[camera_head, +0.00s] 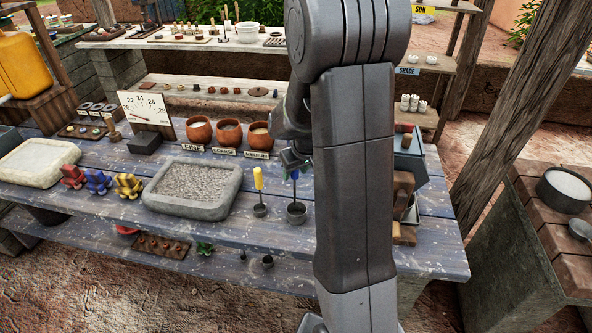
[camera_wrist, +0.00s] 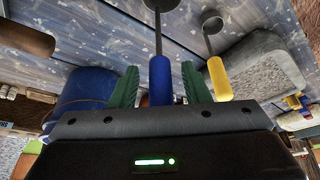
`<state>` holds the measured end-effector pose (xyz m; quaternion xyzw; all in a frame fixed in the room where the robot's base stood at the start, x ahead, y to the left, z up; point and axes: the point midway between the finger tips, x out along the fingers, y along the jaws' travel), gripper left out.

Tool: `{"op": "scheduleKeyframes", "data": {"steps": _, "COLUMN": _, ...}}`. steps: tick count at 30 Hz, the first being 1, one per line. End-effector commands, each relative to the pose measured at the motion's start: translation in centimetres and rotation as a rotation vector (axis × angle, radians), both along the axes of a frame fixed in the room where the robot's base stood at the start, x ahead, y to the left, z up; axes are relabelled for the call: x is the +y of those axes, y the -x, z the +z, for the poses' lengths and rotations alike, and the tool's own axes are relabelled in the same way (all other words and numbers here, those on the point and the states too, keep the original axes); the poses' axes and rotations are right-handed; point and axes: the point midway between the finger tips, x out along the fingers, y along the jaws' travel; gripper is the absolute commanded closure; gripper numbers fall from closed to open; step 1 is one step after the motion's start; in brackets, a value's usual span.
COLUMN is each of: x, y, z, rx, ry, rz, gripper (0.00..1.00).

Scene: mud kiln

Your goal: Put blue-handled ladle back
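The blue-handled ladle stands upright on the table, its dark metal cup (camera_head: 297,213) down near the front edge and its blue handle (camera_head: 294,174) up. My gripper (camera_head: 290,158) is over it, partly hidden by my arm in the head view. In the wrist view, the blue handle (camera_wrist: 160,80) lies between my two green fingers (camera_wrist: 160,88), with a gap showing on each side. The fingers are open around the handle. The yellow-handled ladle (camera_head: 259,180) stands just to the left; its yellow handle also shows in the wrist view (camera_wrist: 219,79).
A stone tray of gravel (camera_head: 190,208) lies left of the ladles. Several labelled clay pots (camera_head: 230,134) and a dial board (camera_head: 147,108) stand behind. A blue container (camera_wrist: 85,97) is close beside my fingers in the wrist view. A wooden post (camera_head: 520,110) leans at right.

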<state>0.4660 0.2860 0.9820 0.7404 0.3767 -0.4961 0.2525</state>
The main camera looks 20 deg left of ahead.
Motion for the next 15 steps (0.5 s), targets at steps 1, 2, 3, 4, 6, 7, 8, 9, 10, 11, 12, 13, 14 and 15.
{"op": "scheduleKeyframes", "data": {"steps": 1, "x": 0.0, "y": 0.0, "z": 0.0, "rx": 0.0, "ry": 0.0, "rz": 0.0, "gripper": 0.58}}
{"op": "scheduleKeyframes", "data": {"steps": 2, "x": 0.0, "y": 0.0, "z": 0.0, "rx": 0.0, "ry": 0.0, "rz": 0.0, "gripper": 0.58}}
{"op": "scheduleKeyframes", "data": {"steps": 3, "x": 0.0, "y": 0.0, "z": 0.1, "rx": 0.0, "ry": 0.0, "rz": 0.0, "gripper": 0.58}}
{"op": "scheduleKeyframes", "data": {"steps": 4, "x": 0.0, "y": 0.0, "z": 0.2, "rx": 0.0, "ry": 0.0, "rz": 0.0, "gripper": 0.58}}
{"op": "scheduleKeyframes", "data": {"steps": 6, "x": 0.0, "y": 0.0, "z": 0.5, "rx": -0.001, "ry": -0.001, "rz": 0.0, "gripper": 0.58}}
{"op": "scheduleKeyframes", "data": {"steps": 7, "x": -0.1, "y": 0.0, "z": 0.6, "rx": -0.001, "ry": -0.002, "rz": 0.0, "gripper": 0.58}}
{"op": "scheduleKeyframes", "data": {"steps": 8, "x": -0.2, "y": 0.1, "z": 0.9, "rx": -0.003, "ry": -0.002, "rz": 0.0, "gripper": 0.58}}
{"op": "scheduleKeyframes", "data": {"steps": 9, "x": -0.3, "y": 0.2, "z": 1.3, "rx": -0.003, "ry": -0.003, "rz": 0.0, "gripper": 0.58}}
{"op": "scheduleKeyframes", "data": {"steps": 10, "x": -0.4, "y": 0.3, "z": 1.7, "rx": -0.002, "ry": -0.003, "rz": 0.0, "gripper": 0.58}}
{"op": "scheduleKeyframes", "data": {"steps": 11, "x": -0.6, "y": 0.4, "z": 2.1, "rx": -0.004, "ry": -0.003, "rz": 0.0, "gripper": 0.58}}
{"op": "scheduleKeyframes", "data": {"steps": 12, "x": -0.8, "y": 0.5, "z": 2.7, "rx": -0.004, "ry": -0.003, "rz": 0.001, "gripper": 0.58}}
{"op": "scheduleKeyframes", "data": {"steps": 13, "x": -1.0, "y": 0.7, "z": 3.2, "rx": -0.004, "ry": -0.003, "rz": 0.001, "gripper": 0.58}}
{"op": "scheduleKeyframes", "data": {"steps": 14, "x": -1.1, "y": 0.8, "z": 3.8, "rx": -0.005, "ry": -0.004, "rz": 0.0, "gripper": 0.58}}
{"op": "scheduleKeyframes", "data": {"steps": 15, "x": -1.4, "y": 0.9, "z": 4.5, "rx": -0.005, "ry": -0.003, "rz": 0.0, "gripper": 0.58}}
